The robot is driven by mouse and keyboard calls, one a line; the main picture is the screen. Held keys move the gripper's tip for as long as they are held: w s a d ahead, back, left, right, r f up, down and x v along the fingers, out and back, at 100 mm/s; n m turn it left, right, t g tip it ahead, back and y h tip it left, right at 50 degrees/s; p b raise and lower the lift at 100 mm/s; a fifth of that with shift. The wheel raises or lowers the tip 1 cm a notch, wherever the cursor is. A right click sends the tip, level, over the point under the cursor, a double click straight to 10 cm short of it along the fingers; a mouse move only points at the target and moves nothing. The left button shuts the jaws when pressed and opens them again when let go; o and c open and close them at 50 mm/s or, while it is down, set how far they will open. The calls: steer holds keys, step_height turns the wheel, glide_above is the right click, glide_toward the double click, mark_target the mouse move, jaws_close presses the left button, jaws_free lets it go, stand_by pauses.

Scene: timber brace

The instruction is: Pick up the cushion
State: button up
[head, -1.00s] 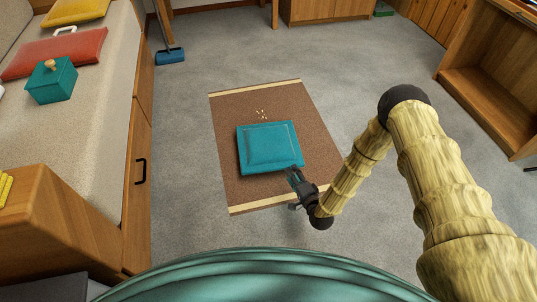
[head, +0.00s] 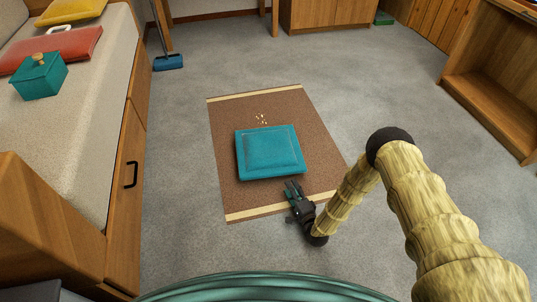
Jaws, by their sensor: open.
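A square teal cushion (head: 270,152) lies flat on the brown rug (head: 232,202) on the floor. My gripper (head: 293,188) is open and empty just below the cushion's near right corner in the head view. Its fingers point toward the cushion, and a small gap shows between them and its near edge. I cannot tell the gripper's exact height above the rug.
Small crumbs (head: 262,119) lie on the rug beyond the cushion. A wooden shelf (head: 490,90) stands right.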

mark_target(285, 175)
steer(key=shift+r+b+x, duration=0.2)
steer(key=shift+b+x, duration=1.25)
steer(key=shift+x, duration=2.2)
jaws_close()
